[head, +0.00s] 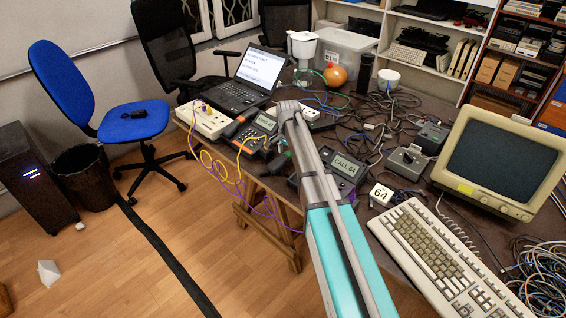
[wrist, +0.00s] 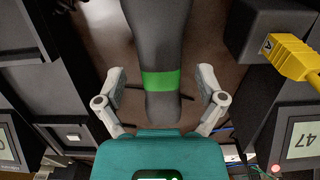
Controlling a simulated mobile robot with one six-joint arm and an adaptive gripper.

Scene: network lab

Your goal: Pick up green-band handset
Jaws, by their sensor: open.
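The green-band handset (wrist: 158,38) is a dark grey bar in the wrist view, running from the top edge to the middle. Its bright green band (wrist: 161,81) wraps around it near the lower end. My gripper (wrist: 161,70) is open, with one pale finger on each side of the handset at the band. There are visible gaps between both fingers and the handset, so I see no grip on it. In the head view, my arm hides much of the gripper area, and I cannot make out the handset clearly.
A yellow plug (wrist: 292,57) and a display reading 47 (wrist: 299,145) are at the right in the wrist view. On the desk, one desk phone (head: 252,133) is left of my arm. Cables clutter the desk.

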